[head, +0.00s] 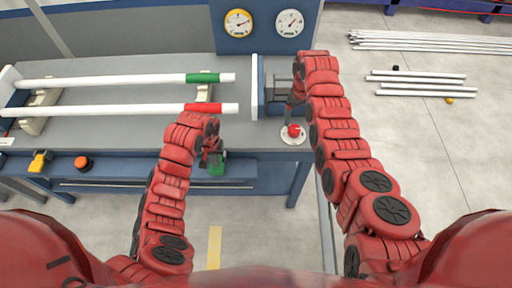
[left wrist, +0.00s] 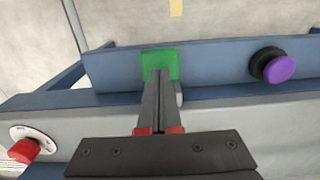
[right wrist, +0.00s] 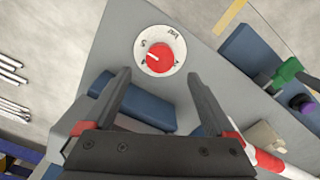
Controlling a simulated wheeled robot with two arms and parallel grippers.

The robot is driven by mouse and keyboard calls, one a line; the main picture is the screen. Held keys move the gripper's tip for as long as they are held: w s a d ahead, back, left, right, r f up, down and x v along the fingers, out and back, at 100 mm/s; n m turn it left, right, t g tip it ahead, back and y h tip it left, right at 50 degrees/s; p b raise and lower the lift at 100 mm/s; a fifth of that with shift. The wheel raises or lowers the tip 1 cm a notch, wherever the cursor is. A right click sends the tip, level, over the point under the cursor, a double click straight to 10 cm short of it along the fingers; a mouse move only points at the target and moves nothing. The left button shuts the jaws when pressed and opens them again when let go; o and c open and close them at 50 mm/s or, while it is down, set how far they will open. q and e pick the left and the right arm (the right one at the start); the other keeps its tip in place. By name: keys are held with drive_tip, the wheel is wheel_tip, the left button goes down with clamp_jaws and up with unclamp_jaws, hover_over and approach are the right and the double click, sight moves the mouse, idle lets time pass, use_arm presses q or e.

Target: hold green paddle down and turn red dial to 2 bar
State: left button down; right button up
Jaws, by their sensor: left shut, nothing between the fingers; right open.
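The green paddle (head: 217,166) hangs at the bench's front edge. My left gripper (head: 212,150) is shut and empty at it; in the left wrist view its fingertips (left wrist: 160,74) overlap the paddle (left wrist: 160,60), and I cannot tell whether they press it. The red dial (head: 294,130) sits on a round white scale plate at the bench's right front. In the right wrist view the dial (right wrist: 159,57) shows a white mark toward the left; its exact reading is unclear. My right gripper (right wrist: 157,78) is open and empty, short of the dial, which lies beyond its fingertips.
Two white pipes (head: 120,110) with green and red bands lie on supports at left. A blue block (right wrist: 145,105) is below my right fingers. A button (head: 83,163) and a yellow part (head: 40,161) are on the front rail. Two gauges (head: 238,23) (head: 289,23) stand behind.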

drive_tip(key=m, duration=1.7)
clamp_jaws()
idle(0.4)
unclamp_jaws()
drive_tip(key=shift+c, duration=0.2)
clamp_jaws()
idle(0.4)
